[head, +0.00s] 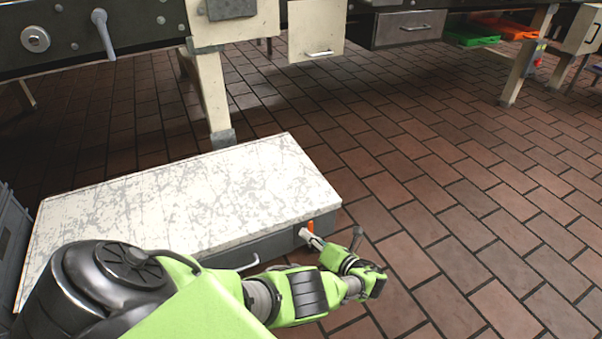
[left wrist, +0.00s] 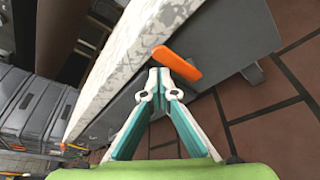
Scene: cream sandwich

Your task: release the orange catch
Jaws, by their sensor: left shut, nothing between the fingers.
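The orange catch (head: 310,226) is on the dark grey side of a low chest, just under its scratched white top (head: 190,195), near the right corner. In the left wrist view the catch (left wrist: 177,63) is a slanted orange bar standing out from the grey side. My left gripper (head: 306,235) is shut and empty, with its tips right at the catch. In the left wrist view the closed fingertips (left wrist: 160,82) overlap the near end of the catch; I cannot tell whether they touch it. My right gripper is not in view.
A silver handle (head: 242,265) is on the chest's front, by my left arm. Grey crates (left wrist: 28,105) stand beyond the chest's left end. A long machine (head: 110,45) on cream legs stands behind. The brick floor (head: 450,210) to the right is clear.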

